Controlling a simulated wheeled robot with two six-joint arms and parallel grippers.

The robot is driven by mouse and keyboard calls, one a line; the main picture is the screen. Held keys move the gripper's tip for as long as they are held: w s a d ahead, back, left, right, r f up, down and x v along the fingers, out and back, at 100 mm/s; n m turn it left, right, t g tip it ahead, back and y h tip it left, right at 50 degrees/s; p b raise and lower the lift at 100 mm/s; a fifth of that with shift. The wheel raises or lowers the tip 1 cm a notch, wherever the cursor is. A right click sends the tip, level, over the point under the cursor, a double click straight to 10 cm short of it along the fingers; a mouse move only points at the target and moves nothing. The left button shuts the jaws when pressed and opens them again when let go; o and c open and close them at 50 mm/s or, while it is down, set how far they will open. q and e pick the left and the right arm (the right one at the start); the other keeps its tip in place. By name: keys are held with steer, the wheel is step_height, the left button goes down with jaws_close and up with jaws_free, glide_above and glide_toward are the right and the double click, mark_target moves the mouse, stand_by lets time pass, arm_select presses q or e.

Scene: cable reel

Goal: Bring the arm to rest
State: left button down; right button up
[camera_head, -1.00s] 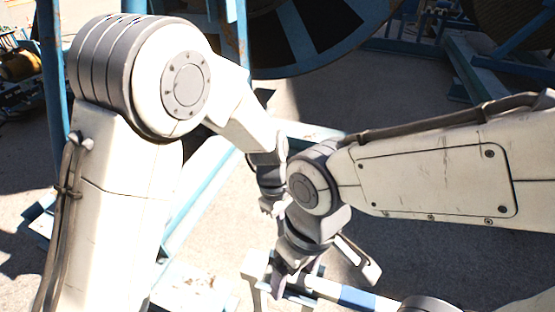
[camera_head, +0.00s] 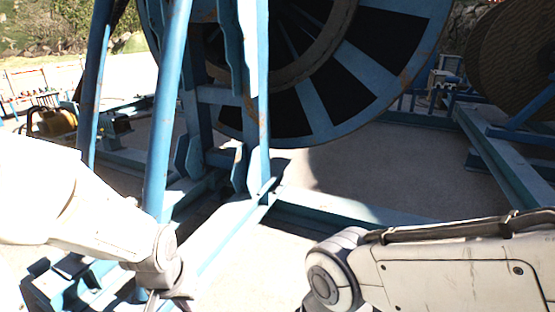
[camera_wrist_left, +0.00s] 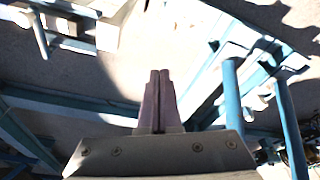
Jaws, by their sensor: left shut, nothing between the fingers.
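My left arm enters the head view from the left, and its wrist stands at the lower left. Only the base of the left gripper (camera_head: 172,301) shows there, cut off by the bottom edge. In the left wrist view the left gripper (camera_wrist_left: 159,73) is shut, its two dark fingers side by side with nothing between them. My right arm lies across the lower right of the head view. Its gripper is below the frame and hidden.
A large blue cable reel (camera_head: 362,75) stands on a blue steel frame (camera_head: 159,130). Blue floor beams (camera_head: 340,206) run past my arms. A brown reel (camera_head: 510,60) is at the right. Grey floor (camera_head: 385,165) lies bare between the beams.

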arm_select(q)
steer(key=s+d+r+m+g, duration=0.1)
steer(key=s+d+r+m, duration=0.2)
steer(key=s+d, duration=0.3)
steer(key=s+d+r+m+g+h, duration=0.1)
steer(key=s+d+r+m, duration=0.1)
steer(key=s+d+m, duration=0.2)
steer(key=s+d, duration=0.3)
steer(key=shift+s+d+r+g, duration=0.3)
steer(key=shift+r, duration=0.1)
